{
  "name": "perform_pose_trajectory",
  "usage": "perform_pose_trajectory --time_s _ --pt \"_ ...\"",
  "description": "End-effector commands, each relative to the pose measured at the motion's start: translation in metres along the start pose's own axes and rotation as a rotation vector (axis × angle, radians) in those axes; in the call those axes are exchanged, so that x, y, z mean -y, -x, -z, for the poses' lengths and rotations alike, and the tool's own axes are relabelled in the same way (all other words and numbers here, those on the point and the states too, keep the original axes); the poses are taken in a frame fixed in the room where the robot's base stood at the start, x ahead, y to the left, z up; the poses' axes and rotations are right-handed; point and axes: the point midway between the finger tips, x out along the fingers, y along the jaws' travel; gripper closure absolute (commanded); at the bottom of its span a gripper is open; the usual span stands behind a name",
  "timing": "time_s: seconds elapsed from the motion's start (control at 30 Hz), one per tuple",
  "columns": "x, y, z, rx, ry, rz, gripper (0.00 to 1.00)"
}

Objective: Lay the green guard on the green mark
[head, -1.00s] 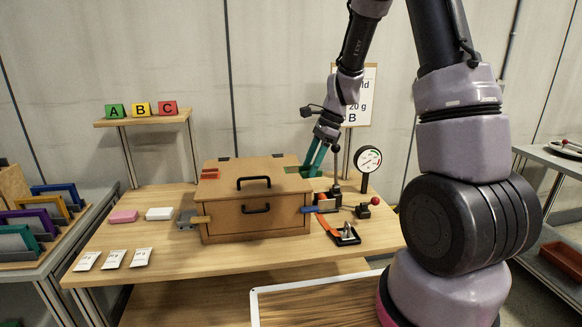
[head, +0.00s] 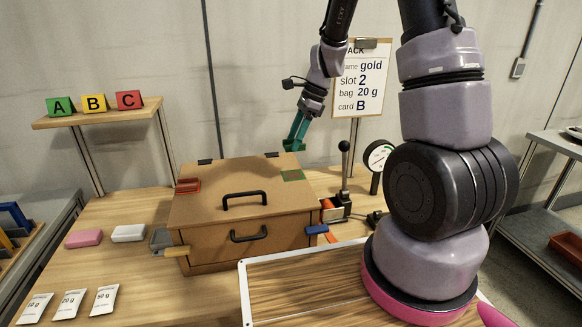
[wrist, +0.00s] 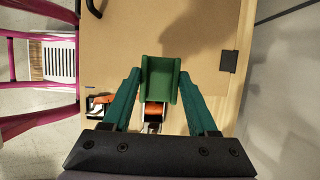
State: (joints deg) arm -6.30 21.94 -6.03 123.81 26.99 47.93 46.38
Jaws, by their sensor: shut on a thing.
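My gripper (head: 298,128) is shut on the green guard (wrist: 160,78), a channel-shaped piece between my two teal fingertips in the wrist view. In the head view the guard (head: 292,144) shows as a small dark green piece at the fingertips, above or behind the box's far right edge. The guard appears apart from the mark, and the exact height is unclear. The mark is not visible in the wrist view.
A red piece (head: 188,185) lies on the lid's left side. A black handle (head: 244,198) stands up from the lid. A lever (head: 344,165) and a round gauge (head: 379,157) stand right of the box. A sign (head: 360,82) stands behind.

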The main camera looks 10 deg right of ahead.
Motion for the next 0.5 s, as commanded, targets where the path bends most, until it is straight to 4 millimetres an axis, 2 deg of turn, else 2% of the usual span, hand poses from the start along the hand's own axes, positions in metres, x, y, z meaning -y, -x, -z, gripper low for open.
perform_pose_trajectory --time_s 0.1,0.2,0.5 --pt "-0.001 -0.023 0.01 0.0 -0.005 -0.005 0.94" --pt "-0.001 -0.038 0.016 0.0 -0.003 -0.004 0.94" --pt "-0.001 -0.064 0.027 0.0 -0.004 -0.004 0.94"
